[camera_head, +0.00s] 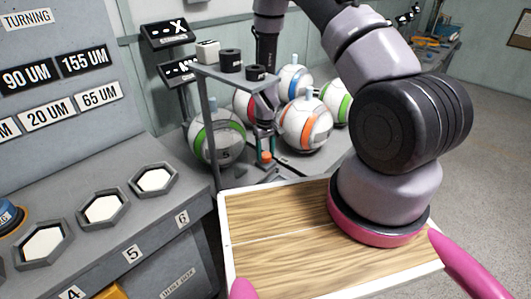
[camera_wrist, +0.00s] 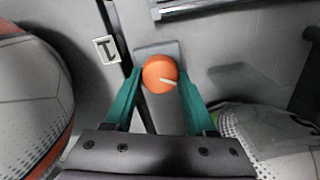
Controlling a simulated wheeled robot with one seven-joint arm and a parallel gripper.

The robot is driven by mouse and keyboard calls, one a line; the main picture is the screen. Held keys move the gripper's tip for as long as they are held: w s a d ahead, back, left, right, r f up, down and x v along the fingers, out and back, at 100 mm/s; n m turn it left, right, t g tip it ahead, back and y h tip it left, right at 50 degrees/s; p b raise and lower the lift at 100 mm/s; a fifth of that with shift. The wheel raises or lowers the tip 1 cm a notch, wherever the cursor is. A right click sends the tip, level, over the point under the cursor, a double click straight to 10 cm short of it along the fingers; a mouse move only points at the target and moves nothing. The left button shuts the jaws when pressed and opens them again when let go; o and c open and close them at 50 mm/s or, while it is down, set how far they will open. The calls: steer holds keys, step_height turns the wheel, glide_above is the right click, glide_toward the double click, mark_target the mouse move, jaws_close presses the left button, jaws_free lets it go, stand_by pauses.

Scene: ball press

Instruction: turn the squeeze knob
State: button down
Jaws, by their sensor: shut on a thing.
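The arm hides part of the scene on the right.
Several white balls with coloured bands (camera_head: 305,124) stand close around the gripper. A grey shelf (camera_head: 215,70) with black cylinders and a white block stands just left of the arm. A wooden-topped tray (camera_head: 265,255) is in front. Hexagonal holders (camera_head: 103,207) line the left bench.

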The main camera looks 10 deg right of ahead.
mark_target(265, 154)
steer(key=c, duration=1.6)
jaws_free()
steer(key=shift+m, duration=0.4)
steer(key=c, duration=1.6)
jaws_free()
steer(key=shift+c, duration=1.2)
jaws_free()
steer(key=shift+r, duration=0.1)
step_height(265, 154, up, 11)
steer(key=shift+f, duration=0.2)
